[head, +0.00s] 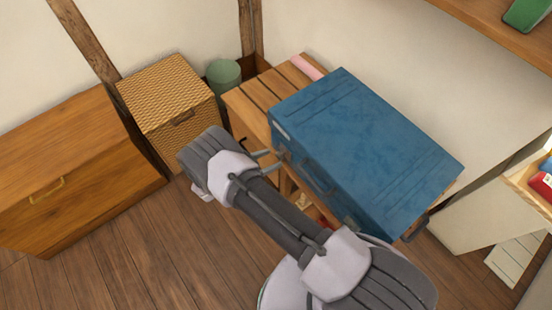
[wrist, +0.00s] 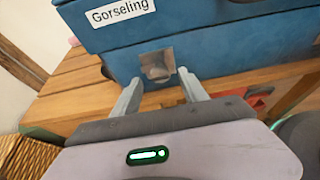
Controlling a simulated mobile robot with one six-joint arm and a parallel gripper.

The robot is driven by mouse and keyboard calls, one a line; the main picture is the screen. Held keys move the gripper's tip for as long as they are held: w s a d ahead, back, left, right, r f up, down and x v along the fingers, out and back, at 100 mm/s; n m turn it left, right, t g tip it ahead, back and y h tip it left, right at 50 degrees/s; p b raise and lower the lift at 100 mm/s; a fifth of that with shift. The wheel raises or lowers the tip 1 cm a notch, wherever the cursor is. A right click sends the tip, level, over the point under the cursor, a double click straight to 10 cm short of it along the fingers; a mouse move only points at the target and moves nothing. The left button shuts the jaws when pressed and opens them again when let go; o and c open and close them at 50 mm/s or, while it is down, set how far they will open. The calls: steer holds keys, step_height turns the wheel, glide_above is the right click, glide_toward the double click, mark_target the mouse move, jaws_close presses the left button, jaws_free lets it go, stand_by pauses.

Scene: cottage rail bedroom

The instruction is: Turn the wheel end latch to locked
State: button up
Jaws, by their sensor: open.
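A blue trunk (head: 365,140) lies on a slatted wooden bench, and its front also fills the top of the wrist view (wrist: 220,35). A small square grey metal latch plate (wrist: 157,64) is set in the trunk's front below the lid edge. I cannot make out its turning piece or whether it is locked. My gripper (wrist: 162,88) is open, with one finger on each side of the plate and the tips close to the trunk's face. I cannot tell if they touch. In the head view my gripper (head: 272,160) reaches the trunk's near left end.
The slatted bench (head: 248,108) supports the trunk. A wicker box (head: 165,95), a wooden chest (head: 70,165) and a green bin (head: 223,75) stand left. A pink roll (head: 306,67) lies behind the trunk. A dark handle (head: 320,183) is on its long side. Floor at lower left is clear.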

mark_target(278, 156)
steer(key=x, duration=0.3)
steer(key=shift+d+b, duration=0.1)
steer(key=shift+b, duration=0.2)
jaws_close()
